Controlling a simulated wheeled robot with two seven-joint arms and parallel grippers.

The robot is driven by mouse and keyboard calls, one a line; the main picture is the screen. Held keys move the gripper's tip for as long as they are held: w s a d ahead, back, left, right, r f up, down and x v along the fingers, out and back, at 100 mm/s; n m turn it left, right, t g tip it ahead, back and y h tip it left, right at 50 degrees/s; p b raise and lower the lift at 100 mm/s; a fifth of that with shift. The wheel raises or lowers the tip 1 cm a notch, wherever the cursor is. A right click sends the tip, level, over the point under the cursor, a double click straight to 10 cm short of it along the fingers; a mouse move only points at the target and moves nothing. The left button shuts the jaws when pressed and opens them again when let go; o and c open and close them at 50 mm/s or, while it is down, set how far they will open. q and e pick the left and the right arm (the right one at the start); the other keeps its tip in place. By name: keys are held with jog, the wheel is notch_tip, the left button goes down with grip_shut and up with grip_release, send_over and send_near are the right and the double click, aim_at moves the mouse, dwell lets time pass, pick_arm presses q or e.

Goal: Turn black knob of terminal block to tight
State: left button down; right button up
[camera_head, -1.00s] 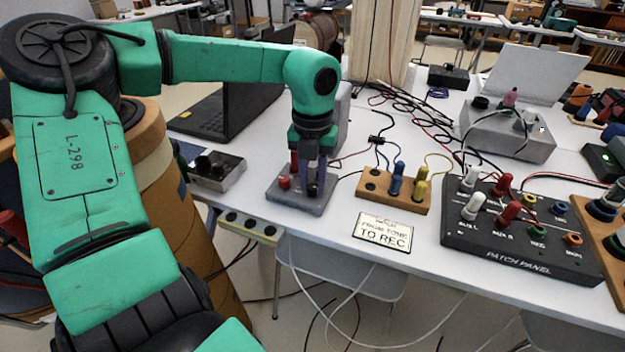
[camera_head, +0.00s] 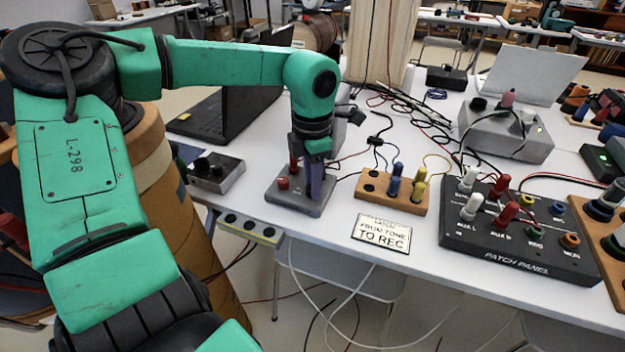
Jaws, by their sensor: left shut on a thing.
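The terminal block (camera_head: 283,197) is a grey box on the white table, left of the wooden jack block. A red post (camera_head: 283,183) stands at its front left, and another red post shows behind it. My left gripper (camera_head: 315,190) points straight down over the block's right side, its fingers shut around the black knob, which they hide almost wholly. The fingers now show narrow, nearly edge-on. How far the knob is turned cannot be seen. My right gripper is not in view.
A wooden block (camera_head: 405,204) with blue and yellow plugs stands to the right. A label card (camera_head: 382,231) lies in front of it. The black patch panel (camera_head: 508,262) is farther right. A small grey box (camera_head: 217,173) is at the left, and a laptop (camera_head: 232,112) stands behind.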

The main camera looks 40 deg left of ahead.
pick_arm(q)
jog(key=m, duration=0.3)
jog(key=shift+r, duration=0.1)
jog(key=shift+m, duration=0.8)
jog(key=m, duration=0.3)
jog(key=shift+m+p, duration=0.3)
jog(key=shift+m, duration=0.1)
jog(key=m, duration=0.3)
jog(key=shift+m, duration=0.3)
jog(key=m+p, duration=0.1)
jog(key=m, duration=0.9)
jog(key=shift+s, duration=0.1)
jog(key=shift+m, duration=0.8)
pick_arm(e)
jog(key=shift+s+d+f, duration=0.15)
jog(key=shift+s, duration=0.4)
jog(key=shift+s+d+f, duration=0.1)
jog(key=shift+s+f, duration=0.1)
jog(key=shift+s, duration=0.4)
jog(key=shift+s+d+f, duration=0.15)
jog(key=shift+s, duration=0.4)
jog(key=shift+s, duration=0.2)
